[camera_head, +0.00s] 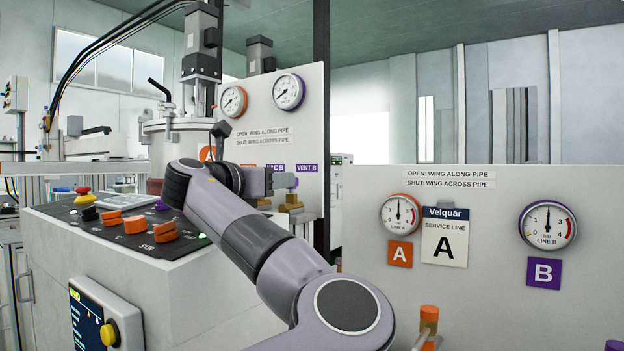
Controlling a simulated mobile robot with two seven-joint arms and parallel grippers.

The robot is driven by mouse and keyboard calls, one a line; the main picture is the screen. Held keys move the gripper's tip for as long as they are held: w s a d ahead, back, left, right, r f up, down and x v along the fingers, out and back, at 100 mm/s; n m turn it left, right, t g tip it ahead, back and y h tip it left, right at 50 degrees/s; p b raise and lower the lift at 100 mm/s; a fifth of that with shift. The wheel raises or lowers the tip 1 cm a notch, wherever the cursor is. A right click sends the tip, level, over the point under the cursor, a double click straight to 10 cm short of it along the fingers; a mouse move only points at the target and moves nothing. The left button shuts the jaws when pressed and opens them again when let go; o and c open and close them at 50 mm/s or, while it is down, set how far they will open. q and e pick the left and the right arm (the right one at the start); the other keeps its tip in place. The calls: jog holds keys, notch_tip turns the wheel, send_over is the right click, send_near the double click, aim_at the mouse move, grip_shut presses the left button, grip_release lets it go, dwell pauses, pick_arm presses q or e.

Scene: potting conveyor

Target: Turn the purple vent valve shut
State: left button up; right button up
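The purple VENT B label (307,168) is on the upright panel behind my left gripper. Below it stands a brass valve body (291,202), with a small bit of purple, the vent valve's wing (294,184), showing at my fingertips. The gripper hides most of the wing, so I cannot tell whether it lies along or across the pipe. My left gripper (283,181) points right at the wing, touching or very close to it. Its finger opening cannot be made out. My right gripper is out of view.
My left arm crosses the middle of the view. A console (92,245) with orange knobs and a red mushroom button (83,190) is at left. A service panel (480,290) with gauges A and B fills the right. An orange-topped valve (429,315) stands low in front.

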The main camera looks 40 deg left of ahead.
pick_arm(q)
jog(key=shift+w+a+p, duration=0.2)
jog(key=shift+w+p, duration=0.3)
jog(key=shift+w, duration=1.3)
jog(key=shift+w+a+p, duration=0.2)
jog(key=shift+w+p, duration=0.25)
jog(key=shift+w, duration=1.3)
grip_shut()
